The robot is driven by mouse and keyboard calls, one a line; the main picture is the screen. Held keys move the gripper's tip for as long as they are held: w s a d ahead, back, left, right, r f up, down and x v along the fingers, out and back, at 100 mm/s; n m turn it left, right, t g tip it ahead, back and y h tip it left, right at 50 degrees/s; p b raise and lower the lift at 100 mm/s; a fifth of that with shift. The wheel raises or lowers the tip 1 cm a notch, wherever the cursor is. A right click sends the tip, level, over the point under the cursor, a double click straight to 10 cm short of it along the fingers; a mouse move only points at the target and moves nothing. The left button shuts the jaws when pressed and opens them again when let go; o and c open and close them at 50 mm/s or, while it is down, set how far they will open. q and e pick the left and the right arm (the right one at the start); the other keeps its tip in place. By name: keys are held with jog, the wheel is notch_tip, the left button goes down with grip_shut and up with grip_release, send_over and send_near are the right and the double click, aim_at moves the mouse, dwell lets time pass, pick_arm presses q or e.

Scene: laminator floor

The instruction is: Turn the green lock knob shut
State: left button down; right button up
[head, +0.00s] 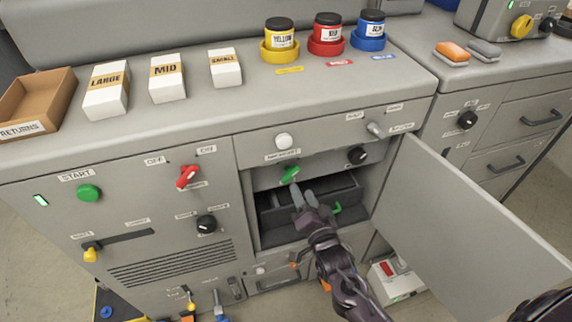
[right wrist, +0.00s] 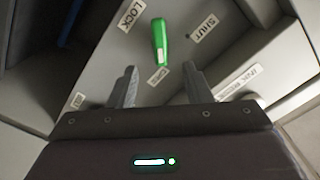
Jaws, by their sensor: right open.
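The green lock knob (head: 289,174) is on the grey panel inside the open compartment, below a white button. In the right wrist view the green knob (right wrist: 160,42) stands nearly upright in the picture. A LOCK label (right wrist: 131,14) is at its upper left, a SHUT label (right wrist: 203,28) to its right, and a small, hard-to-read label just below it. My right gripper (head: 298,192) is open and empty, its fingertips just below the knob. In the right wrist view the fingers (right wrist: 159,69) lie either side of the knob's lower end, apart from it. My left gripper is not in view.
The compartment's grey door (head: 470,215) stands open to the right of my right arm. A dark drawer (head: 275,213) with a green handle is under the knob panel. A black knob (head: 357,155) is to the right, and a red switch (head: 187,176) to the left.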

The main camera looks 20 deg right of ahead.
aim_at(294, 174)
jog(key=w, duration=0.7)
jog(key=shift+a+p, duration=0.15)
jog(key=shift+p, duration=0.15)
jog(key=c, duration=1)
